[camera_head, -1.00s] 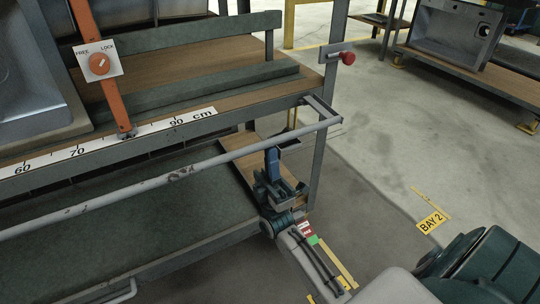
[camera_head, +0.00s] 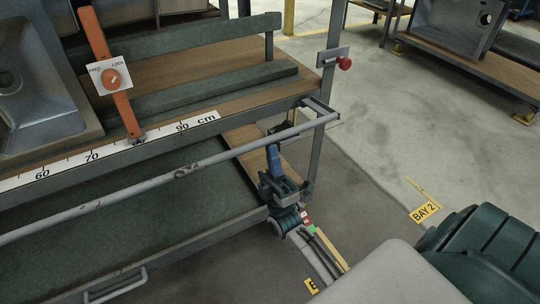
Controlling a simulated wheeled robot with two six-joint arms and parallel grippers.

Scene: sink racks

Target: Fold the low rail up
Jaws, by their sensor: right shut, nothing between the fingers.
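A long grey rail (camera_head: 185,172) runs along the front of the workbench, just below its front edge. Its right end joins a bracket (camera_head: 322,108) by the bench's corner post. A second grey bar (camera_head: 117,287) shows at the lower shelf, bottom left, cut off by the picture edge. I cannot tell which one is the low rail. My right gripper (camera_head: 273,160) is shut and empty, its tip pointing up close under the long rail near its right end. I cannot tell whether it touches the rail. My left gripper is out of view.
An orange lever (camera_head: 112,75) with a FREE/LOCK dial (camera_head: 111,79) stands at the bench front above a cm scale (camera_head: 95,153). A red knob (camera_head: 344,64) sits on the corner post. A sink (camera_head: 40,80) is at left. The floor (camera_head: 410,130) to the right is clear.

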